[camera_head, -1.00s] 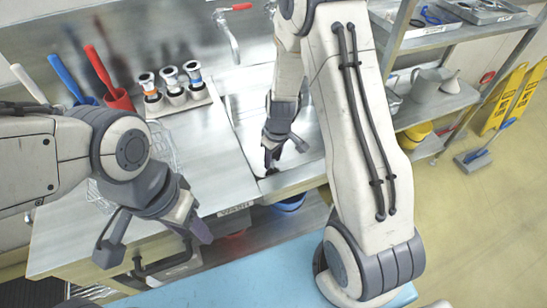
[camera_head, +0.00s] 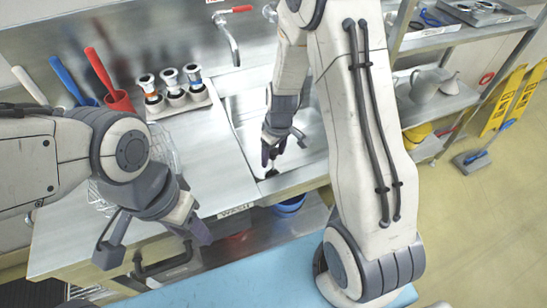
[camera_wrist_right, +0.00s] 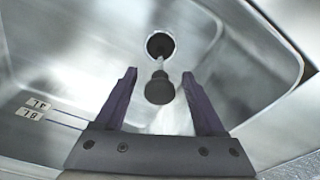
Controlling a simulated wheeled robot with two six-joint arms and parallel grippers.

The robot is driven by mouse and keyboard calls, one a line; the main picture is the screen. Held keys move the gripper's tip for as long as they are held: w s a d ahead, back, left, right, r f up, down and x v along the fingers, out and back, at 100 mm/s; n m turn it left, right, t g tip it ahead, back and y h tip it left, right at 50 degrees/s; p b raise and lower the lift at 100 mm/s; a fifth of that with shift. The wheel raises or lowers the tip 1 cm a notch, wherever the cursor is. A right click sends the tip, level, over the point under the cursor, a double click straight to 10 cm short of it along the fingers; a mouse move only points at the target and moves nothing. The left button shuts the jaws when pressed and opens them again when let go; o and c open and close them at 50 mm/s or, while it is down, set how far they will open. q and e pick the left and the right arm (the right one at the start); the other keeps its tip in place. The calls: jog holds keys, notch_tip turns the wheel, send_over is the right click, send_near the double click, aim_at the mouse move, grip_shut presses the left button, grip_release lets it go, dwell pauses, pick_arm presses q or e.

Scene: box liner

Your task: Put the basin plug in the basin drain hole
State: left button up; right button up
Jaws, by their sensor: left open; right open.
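The basin plug (camera_wrist_right: 159,90) is dark and round with a thin pale stem, in the right wrist view. It shows between the two fingers of my right gripper (camera_wrist_right: 160,74), with gaps on both sides. The dark drain hole (camera_wrist_right: 160,45) with a metal rim lies just beyond the plug. The plug is apart from the hole in the picture; its height above the basin floor is hard to tell. In the head view my right gripper (camera_head: 282,150) is open, low over the metal basin (camera_head: 313,128). My left gripper (camera_head: 154,242) is open and empty in front of the counter.
A tap (camera_head: 232,38) with a red handle stands behind the basin. A holder with several pots (camera_head: 176,97), a red cup (camera_head: 119,101) and a wire rack (camera_head: 162,150) are left of it. A shelf unit (camera_head: 440,103) stands to the right.

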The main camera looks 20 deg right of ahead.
jog(key=r, duration=0.6)
jog(key=s+r, duration=0.1)
jog(key=r, duration=0.2)
jog(key=shift+d, duration=0.2)
jog(key=s+a+r+n, duration=0.1)
jog(key=s+a+r, duration=0.5)
jog(key=s+a, duration=0.45)
jog(key=s+a+r, duration=0.1)
jog(key=s+a, duration=0.1)
jog(key=s, duration=0.4)
jog(key=s+a+r+n+g, duration=0.1)
jog(key=s, duration=0.5)
jog(key=shift+a+r, duration=0.4)
